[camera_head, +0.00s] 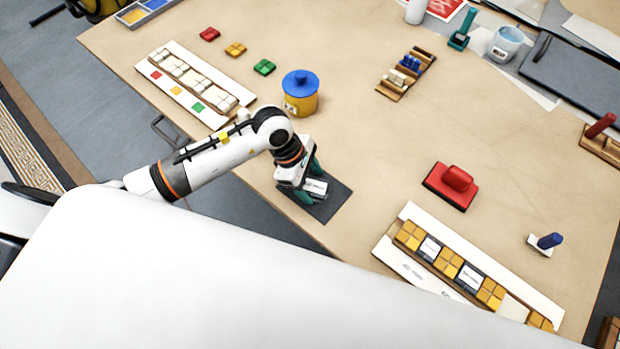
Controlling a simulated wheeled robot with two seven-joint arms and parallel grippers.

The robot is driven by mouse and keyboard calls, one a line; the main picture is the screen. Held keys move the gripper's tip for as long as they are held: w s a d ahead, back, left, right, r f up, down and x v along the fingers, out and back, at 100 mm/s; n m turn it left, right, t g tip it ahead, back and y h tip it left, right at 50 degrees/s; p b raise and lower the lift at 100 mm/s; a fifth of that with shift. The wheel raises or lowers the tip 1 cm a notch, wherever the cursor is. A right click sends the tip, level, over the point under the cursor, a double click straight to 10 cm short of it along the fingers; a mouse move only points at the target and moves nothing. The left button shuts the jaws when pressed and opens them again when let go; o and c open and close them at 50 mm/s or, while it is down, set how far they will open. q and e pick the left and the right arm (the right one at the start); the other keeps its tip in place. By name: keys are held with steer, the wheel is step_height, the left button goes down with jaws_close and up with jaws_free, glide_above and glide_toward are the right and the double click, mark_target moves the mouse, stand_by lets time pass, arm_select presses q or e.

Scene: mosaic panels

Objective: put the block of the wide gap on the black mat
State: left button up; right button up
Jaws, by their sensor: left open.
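The black mat (335,202) lies at the table's near edge. My left gripper (309,183) is over the mat, pointing down, with its teal fingers apart. A small white block (317,187) with dark marks shows between the fingers, at the mat; I cannot tell whether a finger touches it. The mosaic panel (410,215) at the lower right holds yellow tile blocks (448,263) and white blocks with dark edges (469,277). A bare pale stretch (514,308) shows near its right end, between yellow tiles. My right gripper does not show.
A yellow jar with a blue lid (300,95) stands behind my left wrist. A second panel (185,80) lies at the upper left, beside red, yellow and green blocks (235,50). A red stamp-like block (452,185) stands right of centre. The table's middle is clear.

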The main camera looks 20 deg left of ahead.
arm_select(q)
steer(key=shift+r, duration=0.25)
steer(key=shift+a+r, duration=0.25)
steer(key=b+v, duration=0.2)
steer(key=v, duration=0.9)
steer(key=shift+d+r, duration=0.1)
steer(key=shift+d, duration=0.05)
